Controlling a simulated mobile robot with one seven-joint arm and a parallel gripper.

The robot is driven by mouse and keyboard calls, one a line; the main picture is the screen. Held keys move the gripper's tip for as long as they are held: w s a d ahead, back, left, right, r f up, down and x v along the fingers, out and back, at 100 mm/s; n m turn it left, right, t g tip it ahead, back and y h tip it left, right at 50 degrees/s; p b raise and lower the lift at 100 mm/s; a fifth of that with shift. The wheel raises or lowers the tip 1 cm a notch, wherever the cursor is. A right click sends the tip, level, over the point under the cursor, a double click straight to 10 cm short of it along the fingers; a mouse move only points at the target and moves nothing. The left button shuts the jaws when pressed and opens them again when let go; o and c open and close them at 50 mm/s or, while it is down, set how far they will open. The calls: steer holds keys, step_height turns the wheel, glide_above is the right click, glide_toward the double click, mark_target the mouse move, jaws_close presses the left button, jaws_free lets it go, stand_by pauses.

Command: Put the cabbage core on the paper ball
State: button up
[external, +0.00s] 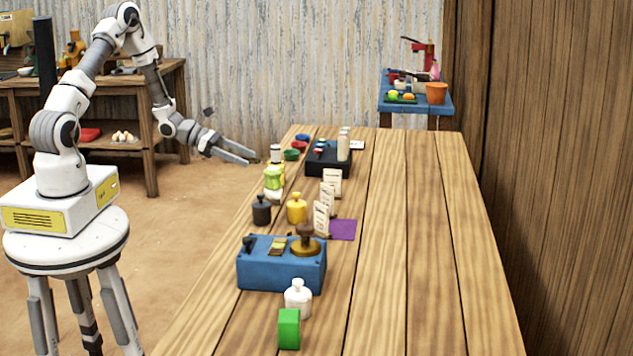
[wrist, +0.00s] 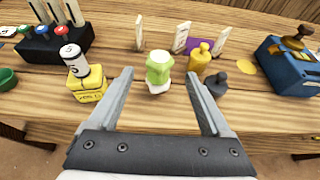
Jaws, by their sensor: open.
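A pale green piece with a whitish top, which looks like the cabbage core (wrist: 158,66), stands near the table's front edge in the wrist view. It also shows in the external view (external: 272,177). A small white lump, which looks like the paper ball (wrist: 158,87), is directly under it, and the green piece appears to rest on it. My gripper (wrist: 158,82) is open and empty, with its fingers wide apart. In the external view my gripper (external: 252,156) is in the air at the table's left edge, apart from both things.
A yellow box (wrist: 88,84) with a white cylinder (wrist: 75,60) on it stands left of the green piece. A yellow weight (wrist: 200,60) and a dark weight (wrist: 217,84) stand to its right. Upright cards (wrist: 181,38) are behind. The table's right side (external: 410,230) is clear.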

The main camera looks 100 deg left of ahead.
steer(key=w+d+r+m+g+h, duration=0.1)
steer(key=d+r+m+g+h, duration=0.1)
steer(key=d+r+m, duration=0.55)
steer(key=d+r+m+g+h, duration=0.25)
steer(key=d+m, duration=0.25)
steer(key=d, duration=0.6)
steer(key=w+d+r+m+g+h, duration=0.1)
steer(key=d+r+m+g+h, duration=0.2)
steer(key=d+m, duration=0.45)
steer(key=s+d+r+m+y, duration=0.3)
steer(key=s+d+r+m, duration=0.2)
steer(key=s+m, duration=0.3)
steer(key=s+d+r+m+y, duration=0.4)
steer(key=s+d+r+m, duration=0.1)
steer(key=s+m, duration=0.2)
steer(key=shift+s+r+m, duration=0.2)
steer(key=shift+s+m, duration=0.2)
steer(key=shift+m, duration=0.1)
steer(key=shift+g+y, duration=0.25)
